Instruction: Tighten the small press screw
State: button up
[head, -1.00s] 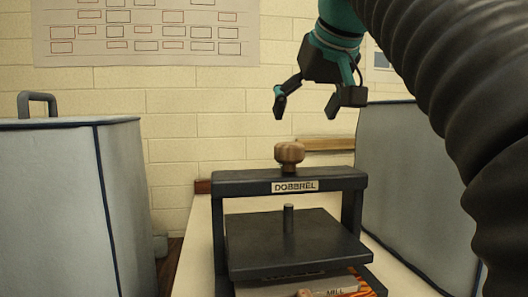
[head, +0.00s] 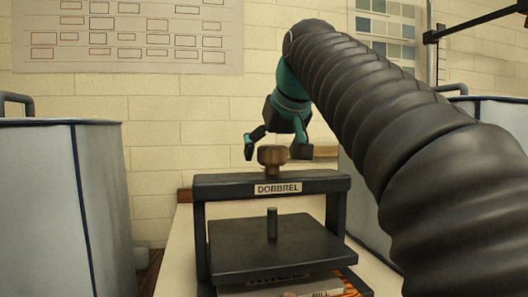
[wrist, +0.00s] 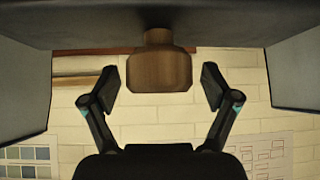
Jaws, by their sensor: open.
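The small press (head: 330,183) is a dark frame with a "DOBBREL" label, standing on a pale surface. Its screw has a brown wooden knob (head: 272,155) above the crossbar and a short stem (head: 272,224) on the dark plate (head: 270,248) below. My gripper (head: 275,150) is open above the crossbar, its fingers on either side of the knob. In the wrist view the knob (wrist: 160,72) sits between the two fingertips, with a visible gap on each side. A stack marked "MILL" (head: 318,294) lies under the plate, mostly cut off.
A large pale grey box with dark edges (head: 50,210) stands on the left. Another grey box (head: 362,205) is on the right, partly behind my arm. A brick wall (head: 165,140) with a chart (head: 130,35) is behind the press.

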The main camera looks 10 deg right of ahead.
jog(key=c, duration=1.2)
jog(key=shift+m, duration=0.3)
jog(key=m+h+p, duration=0.3)
jog(key=m, duration=0.1)
jog(key=shift+a+r+g+h, duration=0.1)
jog(key=shift+r+g+h, duration=0.05)
jog(key=shift+g+h, duration=0.2)
jog(key=m+h+p, duration=0.1)
jog(key=m, duration=0.1)
jog(key=m+g+h+p, duration=0.1)
jog(key=m+h, duration=0.1)
jog(key=shift+g, duration=0.25)
jog(key=shift+f+m, duration=0.2)
jog(key=shift+m, duration=0.3)
jog(key=o, duration=1.2)
